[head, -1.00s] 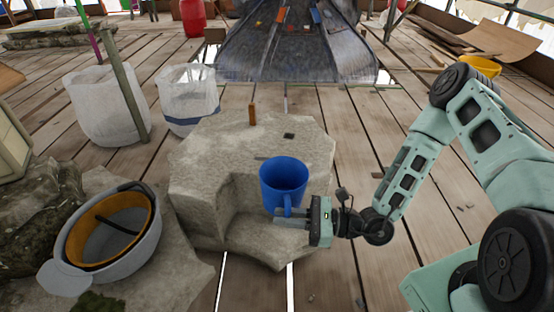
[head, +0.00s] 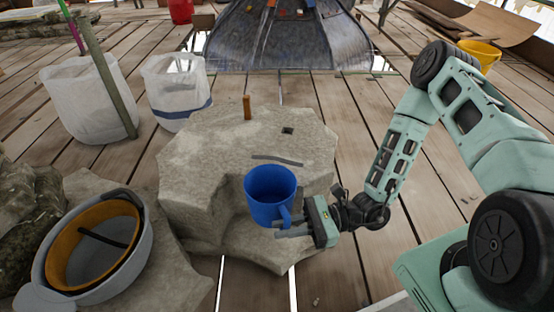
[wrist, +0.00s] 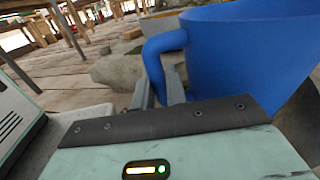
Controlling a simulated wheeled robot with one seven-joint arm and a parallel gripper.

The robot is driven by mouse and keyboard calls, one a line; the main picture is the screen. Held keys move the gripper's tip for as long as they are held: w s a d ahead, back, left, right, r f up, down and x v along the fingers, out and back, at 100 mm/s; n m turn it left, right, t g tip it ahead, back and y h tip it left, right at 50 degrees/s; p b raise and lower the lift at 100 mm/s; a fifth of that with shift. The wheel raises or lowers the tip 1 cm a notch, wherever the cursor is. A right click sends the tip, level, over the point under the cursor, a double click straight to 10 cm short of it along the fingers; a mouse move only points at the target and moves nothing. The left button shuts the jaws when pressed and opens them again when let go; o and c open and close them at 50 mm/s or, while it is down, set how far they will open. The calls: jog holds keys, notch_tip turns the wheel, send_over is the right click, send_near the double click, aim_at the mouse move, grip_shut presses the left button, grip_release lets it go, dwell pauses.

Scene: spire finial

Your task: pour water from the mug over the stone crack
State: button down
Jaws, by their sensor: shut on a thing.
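The blue mug (head: 268,190) is held roughly upright in front of the stone's stepped front, its opening facing up. My gripper (head: 288,224) is shut on the mug's handle at the mug's lower right. In the wrist view the mug (wrist: 245,55) fills the upper right, and the fingers (wrist: 160,90) close on its handle. Whether water is inside cannot be told. The pale stone block (head: 215,150) stands behind and below the mug. A dark narrow crack (head: 277,160) shows on its top, just behind the mug's rim.
A small brown upright block (head: 247,107) and a dark square hole (head: 287,130) are on the stone's top. White bags (head: 92,105) stand behind on the plank floor. A dark metal spire base (head: 290,40) is at the back.

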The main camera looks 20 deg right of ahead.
aim_at(287, 216)
jog(key=shift+w+d+r+m+t+y+p, duration=0.1)
jog(key=shift+w+d+r+m+t+y, duration=0.2)
jog(key=shift+w+r+m, duration=0.8)
jog(key=shift+w+d+r+m+t+y+p, duration=0.15)
jog(key=shift+w+d+r+m+y, duration=0.25)
jog(key=shift+r+m, duration=1.4)
jog(key=shift+w+d+r+m+t+y+p, duration=0.15)
jog(key=shift+w+d+r+m, duration=0.4)
jog(key=shift+r, duration=1.7)
jog(key=shift+w+r+m, duration=0.25)
jog(key=shift+w, duration=0.2)
jog(key=s+f+n, duration=0.1)
jog(key=f+n, duration=0.1)
jog(key=s+a+f+n, duration=0.1)
jog(key=s+f+n, duration=0.1)
jog(key=f, duration=0.1)
jog(key=s+a+f+n+g+h, duration=0.1)
jog(key=f, duration=0.1)
jog(key=shift+s+a+f+n, duration=0.15)
jog(key=shift+f+n, duration=0.1)
jog(key=shift+n, duration=0.15)
jog(key=shift+s+a+f+n+h+b, duration=0.15)
jog(key=shift+f+n, duration=0.1)
jog(key=shift+f, duration=0.3)
jog(key=shift+s+d+f+n+h+b, duration=0.15)
jog(key=shift+f+n, duration=0.15)
jog(key=shift+f, duration=0.3)
jog(key=shift+s+a+f+n+h+b, duration=0.15)
jog(key=shift+f+n, duration=0.1)
jog(key=shift+f, duration=0.3)
